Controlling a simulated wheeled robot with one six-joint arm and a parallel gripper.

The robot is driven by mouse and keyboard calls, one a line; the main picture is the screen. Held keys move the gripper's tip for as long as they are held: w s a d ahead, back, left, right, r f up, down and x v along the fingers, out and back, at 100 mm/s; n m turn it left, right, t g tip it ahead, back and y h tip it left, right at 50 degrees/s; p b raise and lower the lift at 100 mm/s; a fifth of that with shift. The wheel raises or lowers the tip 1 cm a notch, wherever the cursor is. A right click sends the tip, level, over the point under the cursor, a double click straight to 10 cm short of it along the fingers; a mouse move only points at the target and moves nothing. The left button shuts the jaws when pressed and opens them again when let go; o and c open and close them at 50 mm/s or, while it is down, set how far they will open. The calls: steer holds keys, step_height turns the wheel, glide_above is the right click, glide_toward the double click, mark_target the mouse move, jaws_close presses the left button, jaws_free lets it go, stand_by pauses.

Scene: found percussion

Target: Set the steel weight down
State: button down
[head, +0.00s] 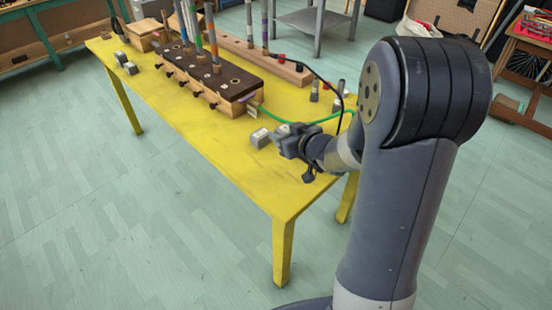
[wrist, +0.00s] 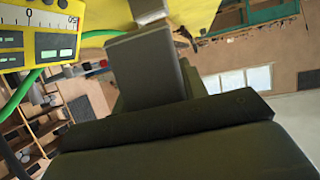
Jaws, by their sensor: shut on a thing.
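My gripper (head: 288,143) is shut over the near right part of the yellow table (head: 225,150). A steel weight (head: 281,131) is at its jaws, partly hidden by them. I cannot tell whether it touches the tabletop. Another pale grey block (head: 260,138) stands on the table just left of the gripper. In the wrist view, my grey gripper finger (wrist: 146,68) fills the middle and hides much of what is between the jaws. A pale metal block (wrist: 150,10) shows just beyond its tip.
A long dark-topped wooden instrument (head: 215,75) with upright tubes stands behind the gripper. A green cable (head: 308,122) crosses the table nearby. A yellow gauge (wrist: 40,38) shows in the wrist view. The table's near corner is clear.

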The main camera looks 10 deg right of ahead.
steer(key=shift+w+d+r+n+y+b, duration=0.15)
steer(key=shift+d+n+y+b, duration=0.15)
steer(key=shift+n+y+b, duration=0.35)
steer(key=shift+d+g+b, duration=0.3)
steer(key=shift+b, duration=0.25)
steer(key=shift+n+g+y, duration=0.3)
steer(key=shift+n+y, duration=0.15)
steer(key=shift+y, duration=0.1)
steer(key=shift+s+d+f+b, duration=0.1)
steer(key=shift+d+f+b, duration=0.25)
steer(key=shift+f+b, duration=0.95)
steer(key=shift+s+d+f+b, duration=0.1)
steer(key=shift+d+f+b, duration=0.35)
steer(key=shift+f, duration=1.45)
steer(key=shift+d+f+b, duration=0.25)
steer(key=shift+f+b, duration=0.8)
steer(key=shift+f, duration=0.55)
steer(key=shift+f, duration=0.15)
steer(key=c, duration=0.8)
jaws_free()
steer(key=shift+f, duration=0.1)
